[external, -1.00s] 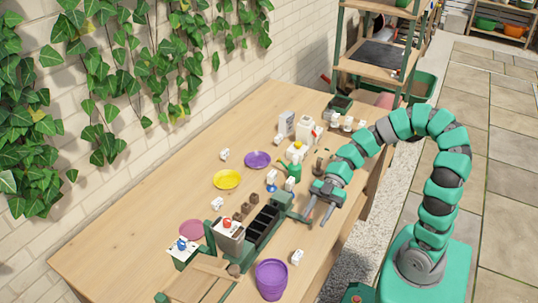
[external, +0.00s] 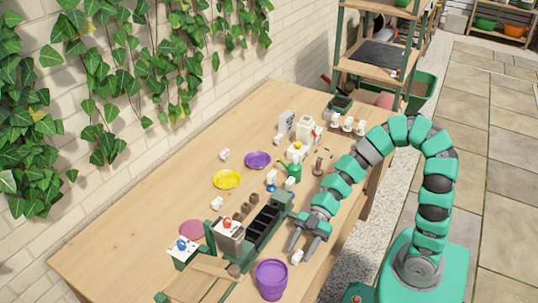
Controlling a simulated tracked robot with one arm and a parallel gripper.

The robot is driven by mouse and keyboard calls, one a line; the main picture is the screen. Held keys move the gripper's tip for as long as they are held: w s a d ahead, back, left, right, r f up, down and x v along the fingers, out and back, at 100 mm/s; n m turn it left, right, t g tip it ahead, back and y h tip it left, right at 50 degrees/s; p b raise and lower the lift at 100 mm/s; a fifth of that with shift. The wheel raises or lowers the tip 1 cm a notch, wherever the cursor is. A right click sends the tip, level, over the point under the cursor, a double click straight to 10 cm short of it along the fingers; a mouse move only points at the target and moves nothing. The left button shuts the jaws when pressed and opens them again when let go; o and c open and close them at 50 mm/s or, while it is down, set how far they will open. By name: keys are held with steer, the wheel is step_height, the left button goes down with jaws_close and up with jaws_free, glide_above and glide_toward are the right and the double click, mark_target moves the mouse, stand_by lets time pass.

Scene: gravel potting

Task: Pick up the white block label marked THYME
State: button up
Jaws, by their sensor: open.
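My gripper (external: 301,249) is open, pointing down near the table's front edge. A small white block (external: 296,257) lies on the table at its fingertips; I cannot tell whether they touch it. Other small white blocks lie farther off: one (external: 216,203) left of the green planter, and one (external: 224,154) toward the wall. The lettering on the blocks is too small to read, so I cannot tell which is marked THYME.
A purple pot (external: 271,280) stands just left of and in front of the gripper. A green planter tray (external: 263,226) is left of it.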

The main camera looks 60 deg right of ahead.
steer(key=shift+x, duration=1.15)
jaws_close()
steer(key=shift+r, duration=0.15)
